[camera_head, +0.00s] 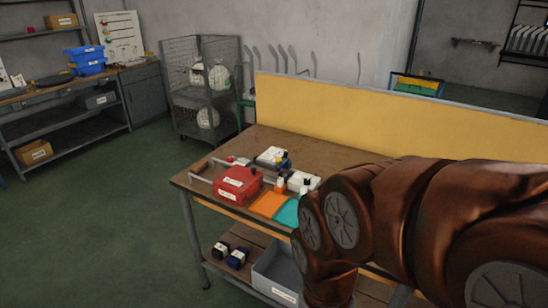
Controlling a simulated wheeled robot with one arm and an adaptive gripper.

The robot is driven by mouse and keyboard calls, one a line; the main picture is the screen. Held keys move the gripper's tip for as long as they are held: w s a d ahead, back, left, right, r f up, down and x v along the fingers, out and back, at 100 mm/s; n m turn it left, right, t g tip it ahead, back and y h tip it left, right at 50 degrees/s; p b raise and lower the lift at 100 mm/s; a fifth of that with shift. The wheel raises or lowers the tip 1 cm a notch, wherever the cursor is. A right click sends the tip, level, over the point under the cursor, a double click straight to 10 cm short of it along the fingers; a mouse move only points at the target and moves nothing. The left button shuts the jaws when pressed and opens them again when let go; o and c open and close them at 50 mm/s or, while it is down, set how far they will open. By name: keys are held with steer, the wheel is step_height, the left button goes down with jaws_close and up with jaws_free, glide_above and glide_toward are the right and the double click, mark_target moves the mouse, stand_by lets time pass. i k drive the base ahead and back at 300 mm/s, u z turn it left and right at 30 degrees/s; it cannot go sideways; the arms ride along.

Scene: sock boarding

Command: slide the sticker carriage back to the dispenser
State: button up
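A red box with white labels (238,184), perhaps the dispenser, sits near the front left of the brown worktable (330,155). A metal rail or bar (202,180) shows at its left. A white unit (271,156) stands behind it, with a small blue and yellow part (284,162) at its right. A smaller white block (300,181) with an orange-and-white piece (279,186) is to the right of the red box. I cannot tell which piece is the sticker carriage. My brown arm covers the table's right side; my gripper is not visible.
An orange sheet (268,204) and a teal sheet (288,212) lie at the table's front. A yellow panel (340,115) rises along its back. A grey bin (275,275) and two dark blocks (230,254) sit on the lower shelf. Open green floor (100,220) lies left.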

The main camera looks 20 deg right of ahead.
mark_target(285, 163)
steer(key=u, duration=0.55)
steer(key=i, duration=1.1)
steer(key=z, duration=0.65)
